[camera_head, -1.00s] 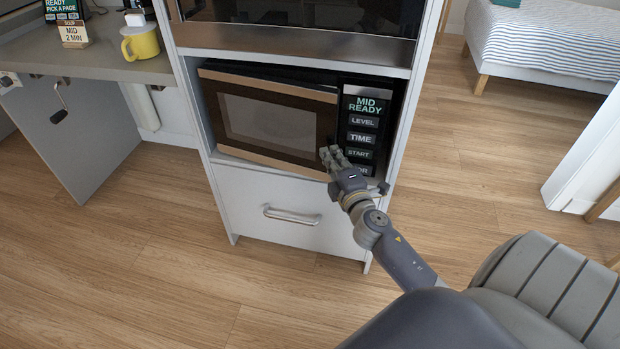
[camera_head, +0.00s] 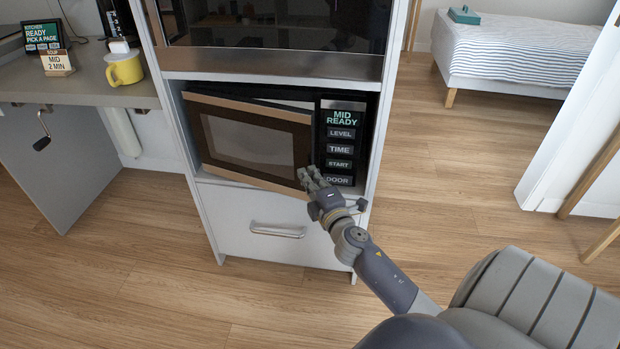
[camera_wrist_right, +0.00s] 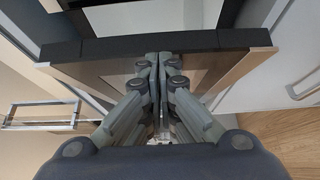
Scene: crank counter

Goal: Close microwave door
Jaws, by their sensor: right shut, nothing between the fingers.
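The microwave (camera_head: 344,112) sits in a cabinet bay, with a button panel on its right reading MID READY. Its door (camera_head: 250,145) has a dark window and wood-toned edges. The door stands slightly ajar, its right side out from the body and a dark gap above it. My right gripper (camera_head: 308,178) is shut and empty at the door's lower right corner. In the right wrist view the shut fingertips (camera_wrist_right: 158,62) are close against the door (camera_wrist_right: 95,68); I cannot tell whether they touch. My left gripper is not in view.
A drawer with a bar handle (camera_head: 277,230) is below the microwave, and another dark-fronted appliance (camera_head: 275,40) is above. A counter (camera_head: 95,92) at left holds a yellow mug (camera_head: 124,68) and small signs. Open wooden floor (camera_head: 440,180) lies to the right.

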